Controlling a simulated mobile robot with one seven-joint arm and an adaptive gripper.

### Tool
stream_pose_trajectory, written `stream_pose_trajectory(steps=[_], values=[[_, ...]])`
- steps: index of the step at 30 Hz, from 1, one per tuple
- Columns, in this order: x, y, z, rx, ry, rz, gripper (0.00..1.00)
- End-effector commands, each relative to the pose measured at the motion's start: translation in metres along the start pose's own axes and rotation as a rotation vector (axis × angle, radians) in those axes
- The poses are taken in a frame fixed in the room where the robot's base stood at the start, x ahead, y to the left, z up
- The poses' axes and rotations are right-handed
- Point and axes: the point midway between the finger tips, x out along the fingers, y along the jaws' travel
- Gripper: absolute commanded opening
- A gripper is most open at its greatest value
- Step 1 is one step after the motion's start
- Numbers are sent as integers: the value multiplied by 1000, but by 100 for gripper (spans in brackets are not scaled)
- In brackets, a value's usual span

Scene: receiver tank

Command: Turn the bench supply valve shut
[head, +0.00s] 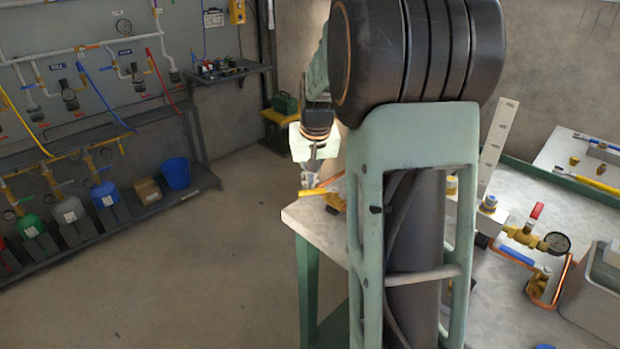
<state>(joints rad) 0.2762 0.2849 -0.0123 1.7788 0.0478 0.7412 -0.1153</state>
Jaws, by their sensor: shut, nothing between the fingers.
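Which valve is the bench supply valve cannot be told for sure from this view. On the bench (302,216), right of my arm, a brass valve with a raised red lever (535,213) sits beside a round gauge (557,243). A blue lever (518,256) lies lower, by another brass fitting. My gripper (309,181) is small in the picture, shut and empty, at the bench's far left corner. A yellow lever-like bar (322,188) is close to its fingertips; whether they touch cannot be told. My arm hides the middle of the bench.
A grey bin (592,300) stands right of the gauge. An upright pale plate with holes (497,145) rises behind the fittings. At the left, a rack holds several gas cylinders (69,212) and a blue bucket (176,173). The floor (200,270) between rack and bench is clear.

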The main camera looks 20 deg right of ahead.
Motion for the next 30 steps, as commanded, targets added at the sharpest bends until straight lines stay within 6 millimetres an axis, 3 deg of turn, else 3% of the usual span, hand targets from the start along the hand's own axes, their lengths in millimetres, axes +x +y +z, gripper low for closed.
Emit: stream_pose_trajectory(steps=[16, 30], values=[[-8, 1, 30, -416, -5, -148, 0], [-11, 3, 38, -421, -7, -149, 0]])
